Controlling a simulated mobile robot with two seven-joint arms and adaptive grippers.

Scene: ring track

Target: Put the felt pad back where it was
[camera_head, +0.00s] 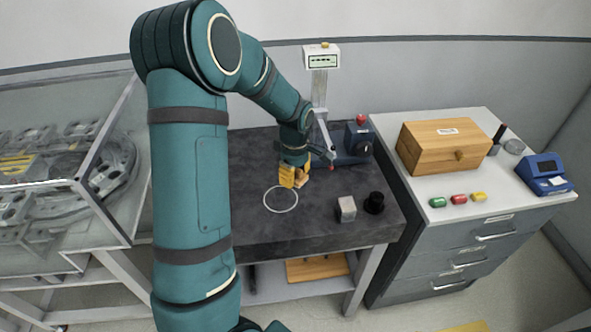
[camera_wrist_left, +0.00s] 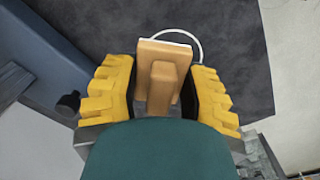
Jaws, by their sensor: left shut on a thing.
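The felt pad (camera_wrist_left: 163,50) is a tan wooden block with a raised grip and a thin white layer along its far edge. My left gripper (camera_wrist_left: 160,88) has its yellow fingers on either side of the grip and is shut on it. In the head view the left gripper (camera_head: 290,178) is over the dark table (camera_head: 255,232), just behind a white ring outline (camera_head: 280,199). The ring also shows partly behind the pad in the wrist view (camera_wrist_left: 196,42). The pad is mostly hidden by the fingers in the head view. I cannot tell whether it touches the table. My right gripper is not in view.
A blue instrument (camera_head: 352,146) with a tall display column (camera_head: 322,60) stands behind the gripper. A metal cube (camera_head: 347,208) and a black cylinder (camera_head: 374,203) stand to the right. A wooden box (camera_head: 425,150) sits on the drawer cabinet. A glass-walled case (camera_head: 115,200) is at left.

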